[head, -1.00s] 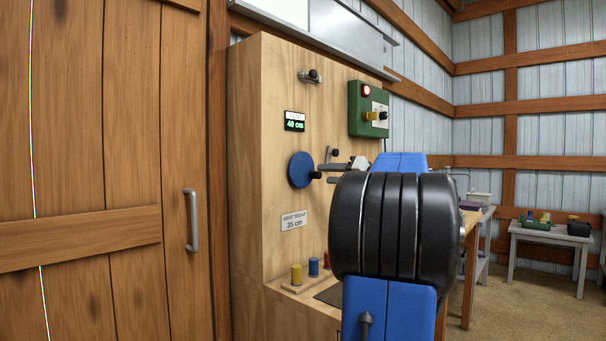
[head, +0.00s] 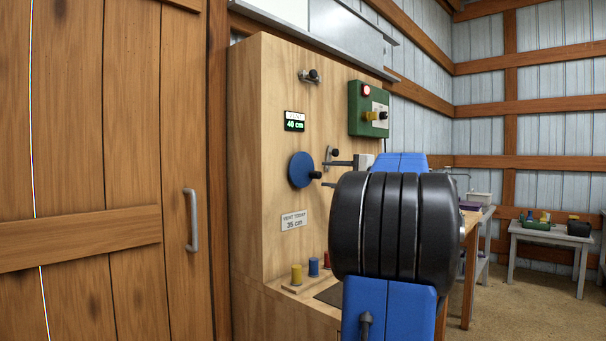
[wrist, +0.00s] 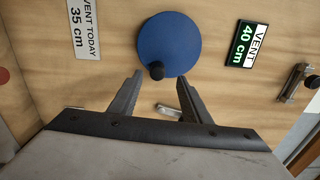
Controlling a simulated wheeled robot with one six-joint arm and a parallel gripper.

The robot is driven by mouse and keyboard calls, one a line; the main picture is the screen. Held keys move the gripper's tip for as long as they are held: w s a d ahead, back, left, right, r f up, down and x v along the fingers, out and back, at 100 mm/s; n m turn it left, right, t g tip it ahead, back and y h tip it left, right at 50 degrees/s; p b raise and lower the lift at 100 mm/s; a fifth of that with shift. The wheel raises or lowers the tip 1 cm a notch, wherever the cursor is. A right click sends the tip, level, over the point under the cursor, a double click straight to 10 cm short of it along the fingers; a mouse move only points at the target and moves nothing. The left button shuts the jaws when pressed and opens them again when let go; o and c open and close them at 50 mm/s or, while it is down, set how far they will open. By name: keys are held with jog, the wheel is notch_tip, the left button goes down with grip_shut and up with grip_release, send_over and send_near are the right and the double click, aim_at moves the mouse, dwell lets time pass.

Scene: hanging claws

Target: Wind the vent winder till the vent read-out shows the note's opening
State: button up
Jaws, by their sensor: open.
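The vent winder is a blue disc (head: 300,168) with a black knob (head: 315,175) at its lower right, on the plywood panel. In the wrist view the disc (wrist: 169,44) is at top centre, its knob (wrist: 156,70) at the lower edge. My gripper (wrist: 160,80) is open, with a fingertip on either side of the knob and a gap to each. The head view shows the fingers (head: 324,174) close by the knob. The vent read-out (head: 294,121) shows 40 cm, also in the wrist view (wrist: 248,45). The note (head: 293,220) reads VENT TODAY 35 cm.
A green box (head: 355,110) with a red lamp and a yellow knob is at upper right on the panel. A small black-knobbed fitting (head: 311,75) sits above the read-out. Coloured pegs (head: 297,275) stand on the ledge below. A wooden door (head: 110,170) is at left.

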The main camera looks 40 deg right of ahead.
aim_at(320, 175)
jog(key=shift+m, duration=0.6)
jog(key=shift+w, duration=0.15)
jog(key=shift+w+a+f, duration=0.15)
jog(key=shift+w+a, duration=0.05)
jog(key=shift+w, duration=0.95)
jog(key=shift+w+a+f, duration=0.1)
jog(key=shift+w+a, duration=0.05)
jog(key=shift+w, duration=1)
grip_shut()
jog(key=shift+d+r+n, duration=0.1)
jog(key=shift+r+n, duration=0.35)
jog(key=shift+n, duration=0.8)
jog(key=shift+d+r+n, duration=0.1)
jog(key=shift+r+n, duration=0.35)
jog(key=shift+n, duration=0.8)
